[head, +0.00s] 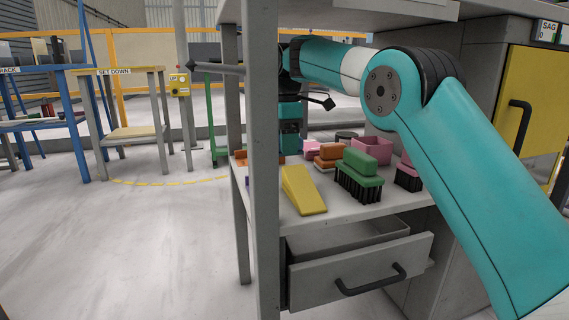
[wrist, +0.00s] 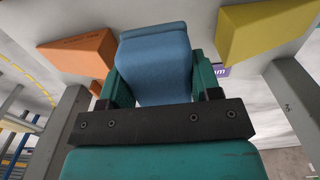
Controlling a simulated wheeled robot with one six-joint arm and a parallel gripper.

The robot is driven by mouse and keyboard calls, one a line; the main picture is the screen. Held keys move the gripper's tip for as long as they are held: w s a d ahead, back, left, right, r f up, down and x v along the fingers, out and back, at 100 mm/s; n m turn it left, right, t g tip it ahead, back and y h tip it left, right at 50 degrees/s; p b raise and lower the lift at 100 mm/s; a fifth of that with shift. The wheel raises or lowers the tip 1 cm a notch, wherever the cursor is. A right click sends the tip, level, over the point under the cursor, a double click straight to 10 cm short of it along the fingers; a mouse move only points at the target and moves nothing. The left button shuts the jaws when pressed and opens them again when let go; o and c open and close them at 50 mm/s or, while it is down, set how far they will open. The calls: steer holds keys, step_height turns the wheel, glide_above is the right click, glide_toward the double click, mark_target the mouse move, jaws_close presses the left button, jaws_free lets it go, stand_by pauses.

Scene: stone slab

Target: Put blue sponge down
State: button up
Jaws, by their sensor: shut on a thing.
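The blue sponge (wrist: 155,62) is between the two teal fingers of my gripper (wrist: 158,85), which is shut on it, in the wrist view. An orange wedge (wrist: 80,52) lies to its left and a yellow wedge (wrist: 265,30) to its right. In the head view my gripper (head: 290,147) points down over the left part of the grey shelf (head: 330,208), behind the yellow wedge (head: 302,190). The sponge cannot be made out in the head view. I cannot tell whether it touches the shelf.
A green brush (head: 360,175), an orange brush (head: 329,156), a pink bin (head: 372,150) and a pink-topped brush (head: 408,172) crowd the shelf's right. A grey post (head: 264,130) stands in front on the left. A drawer (head: 360,270) is open below. A purple label (wrist: 220,72) shows beside the sponge.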

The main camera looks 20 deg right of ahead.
steer(key=shift+f+b, duration=2.3)
steer(key=shift+f, duration=0.35)
steer(key=shift+r, duration=0.15)
steer(key=o, duration=0.9)
step_height(320, 180, up, 8)
steer(key=p, duration=0.8)
steer(key=shift+f, duration=0.2)
